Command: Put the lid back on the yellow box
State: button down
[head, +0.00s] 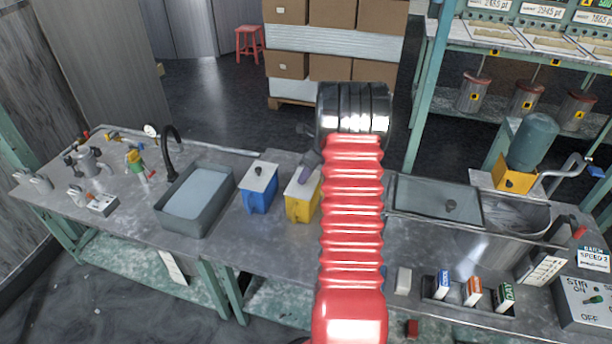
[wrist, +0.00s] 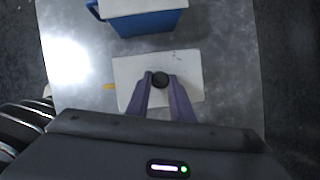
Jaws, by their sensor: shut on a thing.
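The yellow box (head: 300,208) stands on the grey bench, partly hidden by my red arm in the head view. Its white lid (head: 297,186) is over the top of the box. In the wrist view the lid (wrist: 190,72) shows with a black knob (wrist: 161,79) between the purple fingers. My gripper (head: 308,172) is shut on that knob; in the wrist view the fingertips (wrist: 161,76) meet it from both sides. A bit of yellow (wrist: 108,87) shows beside the lid's left edge. I cannot tell whether the lid rests on the rim or is slightly above it.
A blue box (head: 260,200) with a white knobbed lid stands close on the left, and also shows in the wrist view (wrist: 145,24). A grey sink basin (head: 193,205) is further left. A lidded grey tank (head: 437,200) is right of my arm.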

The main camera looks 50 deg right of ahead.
dwell(0.4)
jog(key=c, duration=1.5)
grip_release()
jog(key=shift+o, duration=0.3)
jog(key=o, duration=0.4)
jog(key=shift+o, duration=0.2)
jog(key=shift+r, duration=0.1)
jog(key=shift+r, duration=3.4)
grip_shut()
